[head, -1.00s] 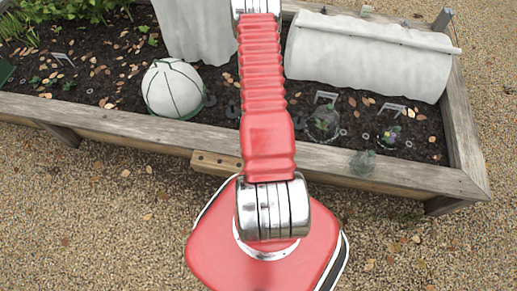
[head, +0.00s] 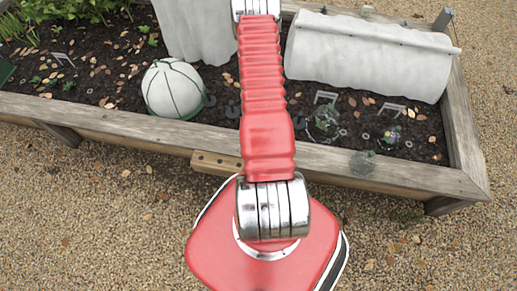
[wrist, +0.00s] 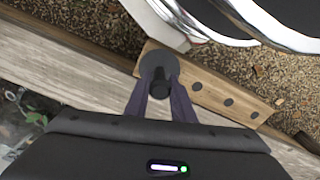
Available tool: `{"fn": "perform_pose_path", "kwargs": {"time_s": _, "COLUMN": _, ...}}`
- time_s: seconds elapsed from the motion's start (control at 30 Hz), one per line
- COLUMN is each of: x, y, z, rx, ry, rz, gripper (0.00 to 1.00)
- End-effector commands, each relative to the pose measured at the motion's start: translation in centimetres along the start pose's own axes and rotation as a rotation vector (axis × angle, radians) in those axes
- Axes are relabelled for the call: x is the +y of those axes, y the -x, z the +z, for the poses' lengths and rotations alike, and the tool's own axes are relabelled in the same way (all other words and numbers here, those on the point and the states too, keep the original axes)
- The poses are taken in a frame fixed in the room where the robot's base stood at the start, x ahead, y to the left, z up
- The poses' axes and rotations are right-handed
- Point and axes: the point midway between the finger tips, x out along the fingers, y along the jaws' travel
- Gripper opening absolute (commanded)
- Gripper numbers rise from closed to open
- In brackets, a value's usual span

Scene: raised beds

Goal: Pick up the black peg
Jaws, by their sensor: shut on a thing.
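The black peg (wrist: 157,92) is in the wrist view, with a round dark grey disc at its far end. It stands between the two dark purple fingers of my gripper (wrist: 160,97), which are shut on it. The peg overlaps the left end of a wooden strip with several dark holes (wrist: 210,92). I cannot tell whether the peg is clear of the strip. In the head view the strip (head: 213,163) shows at the bed's front edge, partly behind my arm. The peg and the fingertips are hidden in that view.
The raised bed's wooden front rim (head: 380,172) runs across the head view. A white ball-like cover (head: 172,88) and a long white tunnel cover (head: 368,55) stand in the bed. A small clear dome (head: 323,124) sits near the rim. Gravel (head: 90,215) lies open in front.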

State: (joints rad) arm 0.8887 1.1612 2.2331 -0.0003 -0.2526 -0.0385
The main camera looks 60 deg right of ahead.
Motion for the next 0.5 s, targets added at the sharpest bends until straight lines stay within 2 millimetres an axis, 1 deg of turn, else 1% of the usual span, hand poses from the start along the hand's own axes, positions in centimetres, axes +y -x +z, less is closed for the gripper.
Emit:
{"fn": "perform_pose_path", "kwargs": {"time_s": 0.03, "x": 0.00, "y": 0.00, "z": 0.00, "rx": 0.000, "ry": 0.000, "rz": 0.000, "gripper": 0.10}}
{"fn": "perform_pose_path", "kwargs": {"time_s": 0.17, "x": 0.00, "y": 0.00, "z": 0.00, "rx": 0.000, "ry": 0.000, "rz": 0.000, "gripper": 0.01}}
{"fn": "perform_pose_path", "kwargs": {"time_s": 0.2, "x": 0.01, "y": 0.00, "z": 0.00, "rx": 0.000, "ry": 0.000, "rz": 0.000, "gripper": 0.00}}
{"fn": "perform_pose_path", "kwargs": {"time_s": 0.5, "x": 0.01, "y": 0.01, "z": 0.00, "rx": 0.000, "ry": 0.000, "rz": 0.000, "gripper": 0.00}}
